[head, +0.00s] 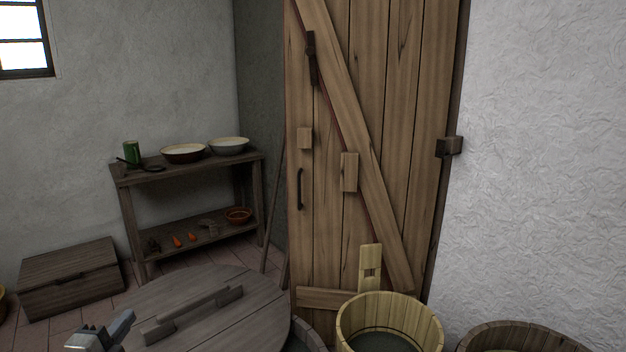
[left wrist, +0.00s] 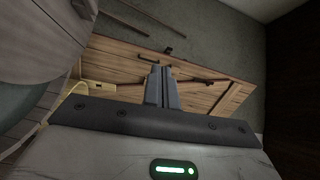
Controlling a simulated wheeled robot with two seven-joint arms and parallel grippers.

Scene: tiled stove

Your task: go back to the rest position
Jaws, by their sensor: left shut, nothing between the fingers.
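My left gripper (head: 112,332) shows at the bottom left of the head view, in front of the near left edge of the round wooden lid (head: 232,318). In the left wrist view its two grey fingers (left wrist: 161,72) are together with nothing between them. The plank door (left wrist: 205,92) shows behind the fingers there, turned on its side. My right gripper is in neither view.
The door (head: 330,230) is shut. A pale wooden bucket (head: 430,320) and a darker tub (head: 500,330) stand at the front right. A shelf (head: 190,172) with bowls, a green mug and carrots stands at the back left, beside a wooden chest (head: 70,280).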

